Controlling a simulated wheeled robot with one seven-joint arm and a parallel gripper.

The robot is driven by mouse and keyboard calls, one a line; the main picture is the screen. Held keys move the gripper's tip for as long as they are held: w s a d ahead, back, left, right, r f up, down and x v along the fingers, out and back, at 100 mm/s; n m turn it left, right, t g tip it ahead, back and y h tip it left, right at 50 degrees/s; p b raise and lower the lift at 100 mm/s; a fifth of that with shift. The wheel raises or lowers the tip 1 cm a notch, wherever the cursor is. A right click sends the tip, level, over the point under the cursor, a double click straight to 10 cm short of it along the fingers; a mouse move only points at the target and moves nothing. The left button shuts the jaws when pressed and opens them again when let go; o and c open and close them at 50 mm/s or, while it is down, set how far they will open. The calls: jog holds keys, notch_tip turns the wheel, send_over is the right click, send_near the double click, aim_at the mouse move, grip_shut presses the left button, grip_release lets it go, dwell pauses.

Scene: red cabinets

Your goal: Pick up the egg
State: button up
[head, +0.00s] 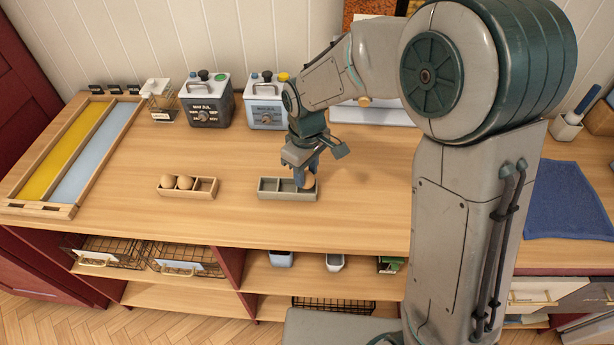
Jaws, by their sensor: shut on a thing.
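A brown egg (309,181) is at the right end of a small grey-green tray (273,196) with compartments, in the middle of the wooden counter. My gripper (304,178) points down over that end, shut on this egg, with its fingers partly hiding it. I cannot tell whether the egg still touches the tray. Two more brown eggs (185,182) sit in a light wooden tray (207,187) to the left, in its left and middle compartments.
Two canisters, one dark (207,100) and one light (264,104), stand at the back by the wall. A wooden frame with yellow and blue panels (75,150) lies at the left. A blue cloth (567,200) lies at the right. The counter's front strip is clear.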

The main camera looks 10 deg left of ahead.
notch_tip(320, 180, up, 2)
jog(key=shift+r, duration=0.1)
jog(key=s+d+r+b, duration=0.2)
jog(key=s+d+r, duration=0.5)
jog(key=s+d, duration=0.1)
jog(key=w+a+r+p, duration=0.1)
jog(key=a+p, duration=0.1)
jog(key=a, duration=0.6)
jog(key=w+a+r+p, duration=0.1)
jog(key=w+a+p, duration=0.1)
jog(key=a, duration=0.6)
jog(key=w+a+f+p, duration=0.1)
jog(key=a+f, duration=0.2)
jog(key=a, duration=0.5)
jog(key=w+a+f+p, duration=0.1)
jog(key=a+f, duration=0.2)
jog(key=a, duration=0.6)
jog(key=shift+w+d+f, duration=0.1)
jog(key=shift+f, duration=0.1)
jog(key=shift+f+b, duration=0.75)
jog(key=shift+f, duration=0.2)
jog(key=shift+f+b, duration=1.55)
jog(key=shift+f, duration=0.85)
